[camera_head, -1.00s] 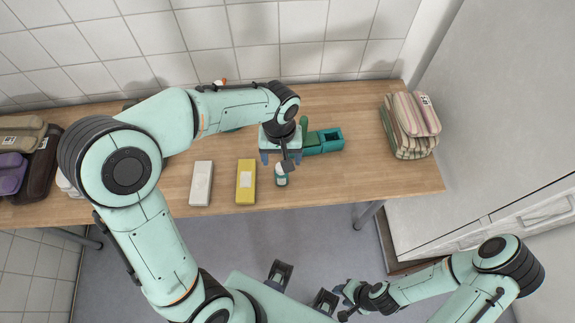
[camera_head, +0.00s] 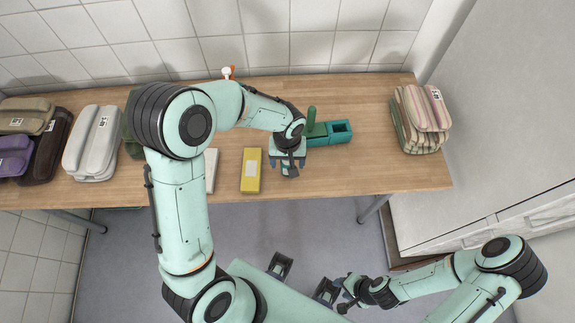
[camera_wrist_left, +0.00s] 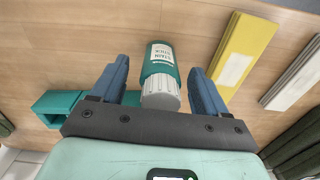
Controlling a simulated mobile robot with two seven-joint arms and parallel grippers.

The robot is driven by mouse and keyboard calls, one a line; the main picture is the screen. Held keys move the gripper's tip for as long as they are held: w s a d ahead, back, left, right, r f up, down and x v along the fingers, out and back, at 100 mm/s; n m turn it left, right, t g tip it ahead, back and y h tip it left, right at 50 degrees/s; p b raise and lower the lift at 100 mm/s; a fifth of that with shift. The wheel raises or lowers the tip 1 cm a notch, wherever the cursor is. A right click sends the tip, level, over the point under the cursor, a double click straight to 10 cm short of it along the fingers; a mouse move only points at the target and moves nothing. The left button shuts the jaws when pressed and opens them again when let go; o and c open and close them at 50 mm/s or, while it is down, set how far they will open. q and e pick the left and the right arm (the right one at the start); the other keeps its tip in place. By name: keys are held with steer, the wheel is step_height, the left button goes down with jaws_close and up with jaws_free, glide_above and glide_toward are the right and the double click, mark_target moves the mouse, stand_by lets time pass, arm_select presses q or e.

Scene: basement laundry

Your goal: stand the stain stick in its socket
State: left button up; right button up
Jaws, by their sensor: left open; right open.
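The stain stick (camera_wrist_left: 160,75) is a teal bottle with a white ribbed cap and a white label. In the left wrist view it lies between my left gripper's two blue fingers, cap end nearest the palm, with small gaps beside it. My left gripper (camera_head: 287,163) is open, low near the table's front edge, and hides most of the stick in the head view. The teal socket block (camera_head: 339,130) with a square opening stands just right of and behind it; it also shows in the left wrist view (camera_wrist_left: 58,106). My right gripper (camera_head: 343,294) is open and empty, away from the table.
A green upright piece (camera_head: 311,119) stands at the socket block's left. A yellow box (camera_head: 251,170) and a white box (camera_head: 211,170) lie left of my left gripper. Striped folded cloths (camera_head: 421,118) sit at the right end, several pouches at the left. Table between socket and cloths is clear.

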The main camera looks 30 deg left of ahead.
arm_select(q)
steer(key=shift+f, duration=0.25)
steer(key=shift+s, duration=0.1)
steer(key=c, duration=1.1)
steer(key=shift+r, duration=0.1)
